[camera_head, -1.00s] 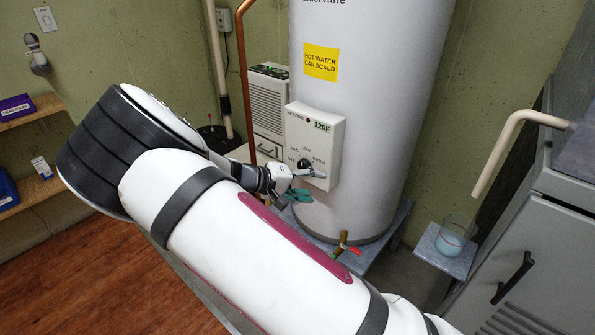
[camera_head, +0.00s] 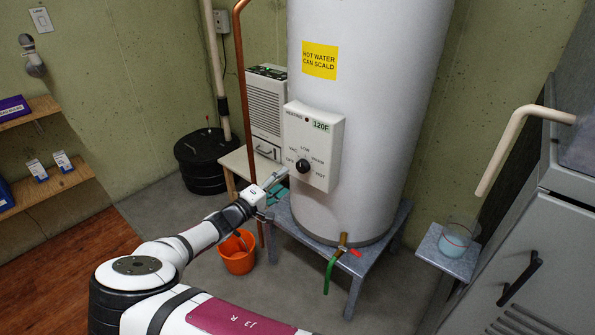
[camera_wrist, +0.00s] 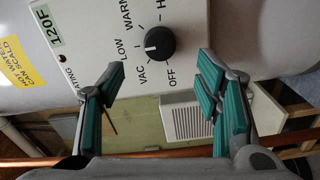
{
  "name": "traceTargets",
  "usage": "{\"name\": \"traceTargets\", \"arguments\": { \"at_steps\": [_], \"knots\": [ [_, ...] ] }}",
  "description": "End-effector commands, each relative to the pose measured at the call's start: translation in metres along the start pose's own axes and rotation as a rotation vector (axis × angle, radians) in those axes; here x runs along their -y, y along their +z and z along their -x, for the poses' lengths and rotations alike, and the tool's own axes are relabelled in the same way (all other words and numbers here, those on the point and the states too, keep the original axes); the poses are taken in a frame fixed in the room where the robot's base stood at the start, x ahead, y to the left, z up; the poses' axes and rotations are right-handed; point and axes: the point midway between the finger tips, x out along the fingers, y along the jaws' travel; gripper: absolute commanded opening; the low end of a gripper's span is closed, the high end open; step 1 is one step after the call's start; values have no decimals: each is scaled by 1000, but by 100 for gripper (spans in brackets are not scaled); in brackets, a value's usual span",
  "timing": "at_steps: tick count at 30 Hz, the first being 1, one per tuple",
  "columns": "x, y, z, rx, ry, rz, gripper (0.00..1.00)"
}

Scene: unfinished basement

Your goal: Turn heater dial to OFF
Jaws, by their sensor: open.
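The heater's control panel (camera_head: 318,125) is a white box on the front of the tall white tank. Its black dial (camera_head: 303,165) is ringed by OFF, VAC, LOW, WARM and HOT. In the wrist view, the dial (camera_wrist: 160,43) shows a white mark on its left side, roughly toward LOW or VAC, away from OFF. My gripper (camera_head: 275,184) is left of and below the dial in the head view. In the wrist view, my gripper (camera_wrist: 163,66) has its teal-padded fingers spread wide and empty, with the dial beyond and between the tips. Contact with the panel does not show.
A copper pipe (camera_head: 240,75) runs down behind my gripper. A small table with a grey heater unit (camera_head: 267,105) stands left of the tank (camera_head: 365,60). A brass valve with a green hose (camera_head: 330,270) is below, and an orange bucket (camera_head: 237,254) sits on the floor.

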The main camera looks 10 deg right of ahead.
Motion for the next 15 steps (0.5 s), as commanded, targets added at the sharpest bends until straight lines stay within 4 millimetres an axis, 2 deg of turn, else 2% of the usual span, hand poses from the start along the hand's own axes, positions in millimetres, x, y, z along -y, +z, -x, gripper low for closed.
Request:
{"name": "traceTargets", "arguments": {
  "at_steps": [1, 6, 9, 15],
  "knots": [
    [0, 1, -12, 3, 2, 0, 58],
    [0, 1, -44, 3, 1, -1, 58],
    [0, 1, -59, 3, 1, -1, 58],
    [1, 1, -77, 1, -1, 0, 58]
  ]
}}
